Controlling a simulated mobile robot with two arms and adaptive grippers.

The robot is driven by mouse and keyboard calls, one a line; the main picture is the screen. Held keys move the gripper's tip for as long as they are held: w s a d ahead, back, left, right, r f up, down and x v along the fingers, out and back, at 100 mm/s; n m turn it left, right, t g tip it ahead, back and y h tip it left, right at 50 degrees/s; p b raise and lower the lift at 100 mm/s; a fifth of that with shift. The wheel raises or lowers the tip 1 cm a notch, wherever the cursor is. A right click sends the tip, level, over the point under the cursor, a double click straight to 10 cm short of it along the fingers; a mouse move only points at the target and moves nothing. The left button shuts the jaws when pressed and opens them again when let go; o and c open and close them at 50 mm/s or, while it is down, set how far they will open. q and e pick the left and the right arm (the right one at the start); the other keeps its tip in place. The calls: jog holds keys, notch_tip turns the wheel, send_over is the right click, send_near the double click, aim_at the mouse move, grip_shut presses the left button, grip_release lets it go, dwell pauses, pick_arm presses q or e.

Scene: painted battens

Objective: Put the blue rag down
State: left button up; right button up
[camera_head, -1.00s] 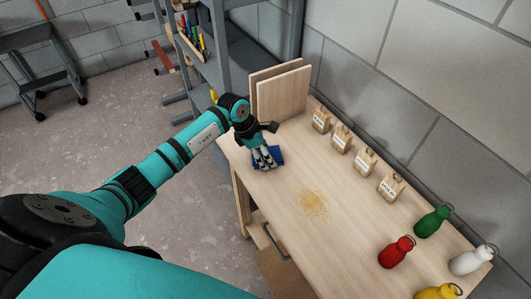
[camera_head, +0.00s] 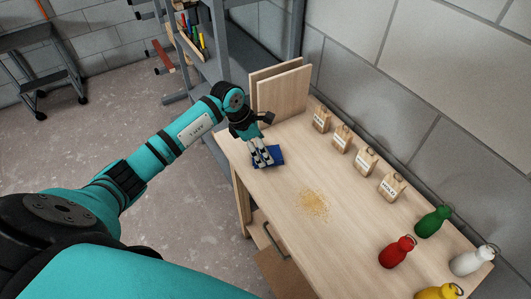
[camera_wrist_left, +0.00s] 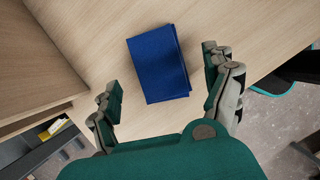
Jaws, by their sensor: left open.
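The blue rag (camera_head: 276,154) lies folded flat on the wooden bench top near its far left corner. In the left wrist view the rag (camera_wrist_left: 158,64) shows whole, ahead of and between the spread fingers. My left gripper (camera_head: 263,161) is open above the rag and hides part of it in the head view. In the left wrist view the gripper (camera_wrist_left: 163,98) has its fingers wide apart, with nothing between the pads. My right gripper is not in view.
Sawdust (camera_head: 313,203) is scattered on the bench (camera_head: 345,240). Several wooden blocks with labels (camera_head: 364,161) line the wall side. Upright boards (camera_head: 282,93) stand behind the gripper.

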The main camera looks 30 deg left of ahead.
pick_arm(q)
jog(key=b+v, duration=0.1)
jog(key=v, duration=0.8)
jog(key=shift+b, duration=0.35)
jog(key=shift+d+f, duration=0.1)
jog(key=shift+d, duration=0.05)
